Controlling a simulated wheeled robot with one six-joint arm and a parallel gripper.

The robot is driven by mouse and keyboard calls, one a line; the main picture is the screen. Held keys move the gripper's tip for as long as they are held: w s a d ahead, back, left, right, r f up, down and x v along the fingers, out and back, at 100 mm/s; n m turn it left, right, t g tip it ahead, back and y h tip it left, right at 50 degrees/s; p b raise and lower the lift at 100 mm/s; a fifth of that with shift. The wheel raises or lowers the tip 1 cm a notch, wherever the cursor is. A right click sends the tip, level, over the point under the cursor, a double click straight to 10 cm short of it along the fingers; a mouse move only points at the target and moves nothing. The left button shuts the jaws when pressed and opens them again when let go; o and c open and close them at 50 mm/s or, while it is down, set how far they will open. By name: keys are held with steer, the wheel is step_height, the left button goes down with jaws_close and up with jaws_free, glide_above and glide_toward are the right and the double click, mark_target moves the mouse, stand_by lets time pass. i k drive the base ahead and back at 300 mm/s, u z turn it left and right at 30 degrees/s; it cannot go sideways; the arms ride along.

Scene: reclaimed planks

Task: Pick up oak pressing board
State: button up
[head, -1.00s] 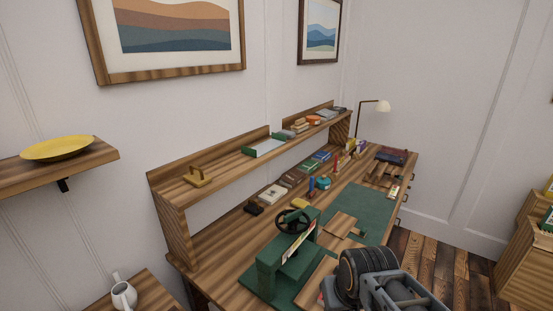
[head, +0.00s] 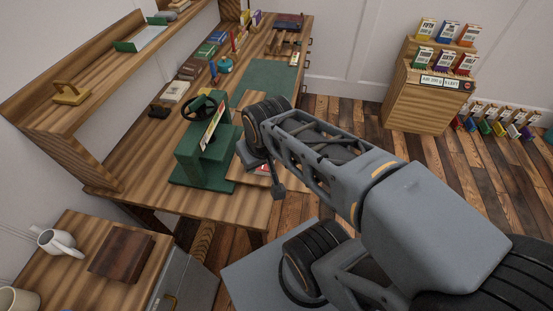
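A flat, light-brown wooden board (head: 239,170), which may be the oak pressing board, lies on the desk just right of the green press (head: 205,160). My arm hides part of it. A thicker dark-brown wooden block (head: 122,253) lies on the low cabinet at the lower left, apart from my arm. My arm reaches over the desk's front edge. A small dark end part (head: 278,191), perhaps my gripper, hangs in front of the board. Its fingers are not clear, and I cannot tell if it touches anything.
The desk (head: 150,195) has books and small items along its back, with a raised shelf (head: 100,98) above. A green mat (head: 268,88) lies beyond the press. A white pitcher (head: 58,242) stands near the dark block. A seed-packet display (head: 425,100) stands right; floor between is open.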

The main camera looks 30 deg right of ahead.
mark_target(251, 97)
steer(key=z, duration=0.35)
steer(key=k, duration=1)
steer(key=z, duration=1.1)
steer(key=i, duration=3.3)
steer(key=u, duration=0.55)
